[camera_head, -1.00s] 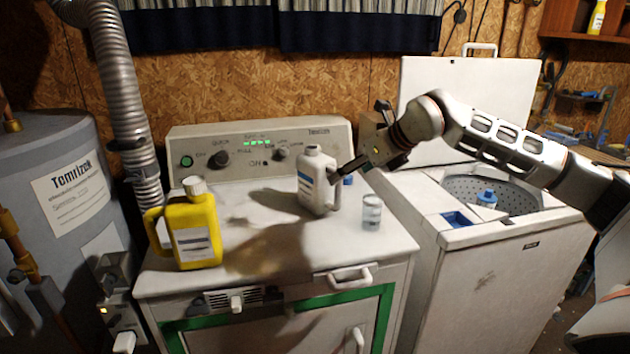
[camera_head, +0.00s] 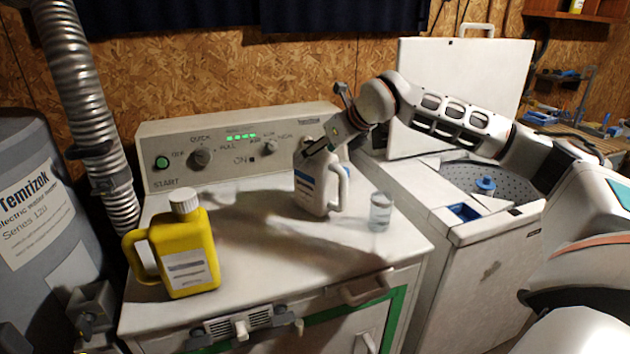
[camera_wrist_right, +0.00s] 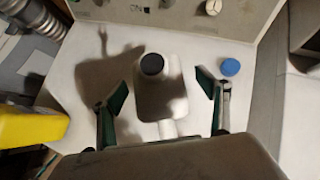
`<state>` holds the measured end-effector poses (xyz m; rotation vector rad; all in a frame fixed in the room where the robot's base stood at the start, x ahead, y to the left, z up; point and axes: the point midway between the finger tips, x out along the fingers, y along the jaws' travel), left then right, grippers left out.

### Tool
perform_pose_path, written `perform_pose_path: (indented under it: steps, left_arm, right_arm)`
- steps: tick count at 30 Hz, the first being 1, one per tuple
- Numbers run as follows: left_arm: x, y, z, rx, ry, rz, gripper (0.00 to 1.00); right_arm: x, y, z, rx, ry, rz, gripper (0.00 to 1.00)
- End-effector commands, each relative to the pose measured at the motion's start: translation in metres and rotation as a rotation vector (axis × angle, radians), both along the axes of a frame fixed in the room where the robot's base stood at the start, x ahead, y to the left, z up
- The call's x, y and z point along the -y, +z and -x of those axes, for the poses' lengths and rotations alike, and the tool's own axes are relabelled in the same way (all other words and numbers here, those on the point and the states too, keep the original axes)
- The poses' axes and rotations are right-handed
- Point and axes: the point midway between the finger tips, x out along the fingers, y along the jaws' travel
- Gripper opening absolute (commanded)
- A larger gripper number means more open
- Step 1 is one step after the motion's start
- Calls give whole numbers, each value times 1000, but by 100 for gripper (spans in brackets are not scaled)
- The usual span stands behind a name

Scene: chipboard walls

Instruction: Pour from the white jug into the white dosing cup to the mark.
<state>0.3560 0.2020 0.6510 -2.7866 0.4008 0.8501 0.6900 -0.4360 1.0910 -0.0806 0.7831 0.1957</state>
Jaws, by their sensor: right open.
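The white jug (camera_head: 312,190) with a blue-and-white label stands upright on the dryer top, its handle on the right. In the right wrist view the jug (camera_wrist_right: 160,95) shows from above with a dark round mouth. My right gripper (camera_head: 320,145) is at the jug's upper part and hides its neck in the head view. In the wrist view its two fingers (camera_wrist_right: 163,88) are spread, one on each side of the jug, with gaps. The dosing cup (camera_head: 380,212), clear-looking, stands right of the jug; its mark and contents are too small to read. My left gripper is out of view.
A yellow jug (camera_head: 183,245) with a white cap stands at the left on the dryer top (camera_head: 270,268). The control panel (camera_head: 240,150) rises behind. An open washer (camera_head: 490,225) stands at the right.

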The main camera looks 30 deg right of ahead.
Motion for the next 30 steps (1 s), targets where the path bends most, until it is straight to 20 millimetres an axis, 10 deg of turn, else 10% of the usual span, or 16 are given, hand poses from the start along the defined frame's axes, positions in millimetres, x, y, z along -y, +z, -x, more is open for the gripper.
perform_pose_path:
  steps: [19, 27, 30]
  left_arm:
    - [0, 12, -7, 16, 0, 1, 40]
    - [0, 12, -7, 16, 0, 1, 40]
    - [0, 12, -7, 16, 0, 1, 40]
  right_arm:
    - [-10, -37, -33, 0, 0, 0, 75]
    - [-10, -36, -33, 1, 0, 0, 14]
    - [-10, -34, -34, 5, 0, -1, 14]
